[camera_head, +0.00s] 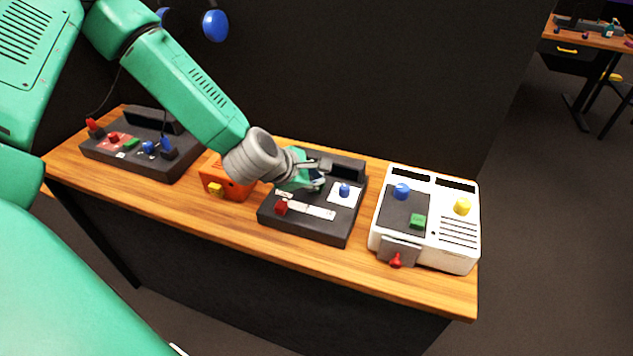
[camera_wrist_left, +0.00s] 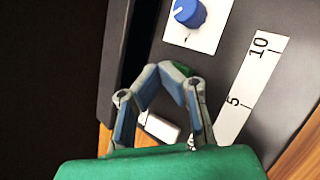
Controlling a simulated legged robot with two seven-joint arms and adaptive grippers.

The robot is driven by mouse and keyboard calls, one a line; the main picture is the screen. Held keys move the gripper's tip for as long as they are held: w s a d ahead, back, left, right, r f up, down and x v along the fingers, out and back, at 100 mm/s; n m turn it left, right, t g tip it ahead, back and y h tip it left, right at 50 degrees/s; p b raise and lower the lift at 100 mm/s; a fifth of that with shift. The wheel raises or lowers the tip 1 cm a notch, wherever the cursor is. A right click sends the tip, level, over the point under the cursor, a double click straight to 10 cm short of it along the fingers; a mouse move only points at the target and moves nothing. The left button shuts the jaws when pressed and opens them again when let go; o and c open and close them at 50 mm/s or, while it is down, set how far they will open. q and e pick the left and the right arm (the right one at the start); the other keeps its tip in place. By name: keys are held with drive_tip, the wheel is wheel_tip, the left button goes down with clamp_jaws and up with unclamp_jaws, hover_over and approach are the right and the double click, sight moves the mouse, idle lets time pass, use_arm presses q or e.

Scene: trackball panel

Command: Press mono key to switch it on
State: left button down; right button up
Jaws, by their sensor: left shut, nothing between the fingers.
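The dark panel (camera_head: 310,228) in the middle of the table carries a blue knob (camera_head: 345,189) on a white plate, a red slider cap (camera_head: 281,207) and a white scale strip. My left gripper (camera_head: 318,183) is over the panel's back left part, left of the blue knob, its fingers shut and empty. In the left wrist view the fingertips (camera_wrist_left: 166,70) meet over the panel, partly covering a small green piece (camera_wrist_left: 183,68). A white block (camera_wrist_left: 160,128) shows between the fingers. No mono label is readable, so I cannot tell which is the mono key. My right gripper is out of view.
A white console (camera_head: 455,249) with coloured controls stands right of the dark panel. An orange box (camera_head: 237,190) with a yellow knob stands left of it, partly behind my wrist. Another dark panel (camera_head: 130,158) is farther left. A dark wall (camera_head: 400,80) rises behind the wooden table (camera_head: 200,220).

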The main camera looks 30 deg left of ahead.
use_arm(q)
drive_tip(key=shift+d+r, duration=0.1)
drive_tip(key=shift+r, duration=0.05)
wheel_tip(320, 180, up, 6)
drive_tip(key=p, duration=0.5)
idle(0.5)
